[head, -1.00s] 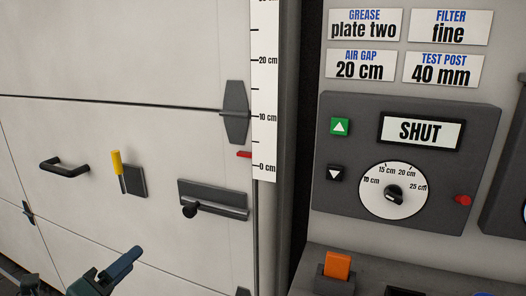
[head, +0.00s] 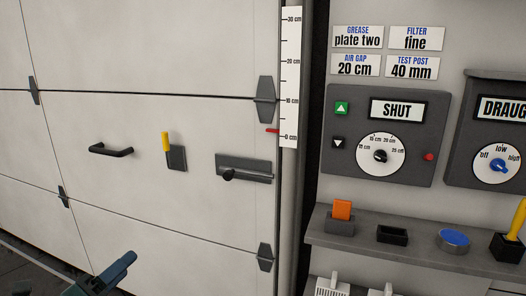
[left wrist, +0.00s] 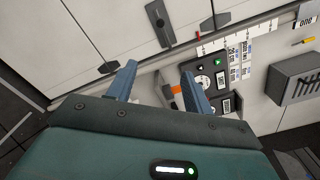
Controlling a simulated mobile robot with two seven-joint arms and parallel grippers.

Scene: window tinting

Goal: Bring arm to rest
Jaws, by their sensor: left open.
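My left gripper (head: 118,270) shows at the bottom left of the head view, in front of the lower door panels and apart from them. In the left wrist view its two blue fingers (left wrist: 160,84) stand apart with nothing between them. My right gripper does not show in either view. The white sectional door (head: 150,215) fills the left of the head view, with a black handle (head: 110,150), a yellow-handled lever (head: 167,142) and a dark latch bar (head: 244,170) on it.
The control panel (head: 345,170) reads SHUT, with a dial, arrow buttons and red button. A shelf (head: 350,240) below carries an orange block (head: 342,209), a black tray (head: 391,234) and a blue-topped tin (head: 454,239). A height scale (head: 291,75) lines the door edge.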

